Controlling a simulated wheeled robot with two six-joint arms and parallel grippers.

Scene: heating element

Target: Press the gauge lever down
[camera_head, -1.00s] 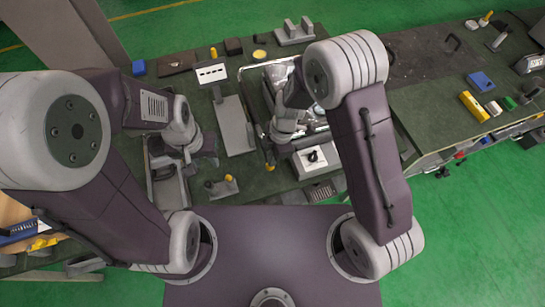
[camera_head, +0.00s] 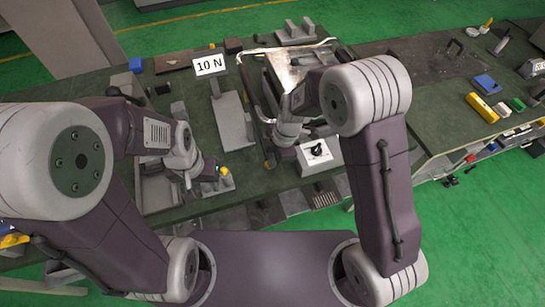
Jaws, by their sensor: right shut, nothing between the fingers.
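A white display sign (camera_head: 210,65) reads "10 N" at the back of the bench, above a grey stand with a long flat plate (camera_head: 232,122). My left gripper (camera_head: 212,172) is low at the front left, over a small grey block (camera_head: 222,185) with a yellow tip (camera_head: 224,171). It hides much of that block, and I cannot tell whether it touches it or how far its jaws are apart. The gauge lever is not clearly distinguishable; it may be part of this block. My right gripper (camera_head: 273,160) is shut and empty, left of a white box with a black knob (camera_head: 318,153).
A metal tray with shiny sheet (camera_head: 290,72) lies behind my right arm. A grey clamp-like block (camera_head: 295,35) and a blue block (camera_head: 136,65) are at the back. A yellow bar (camera_head: 482,107) lies on the right bench. A grey tray (camera_head: 157,192) is at the left.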

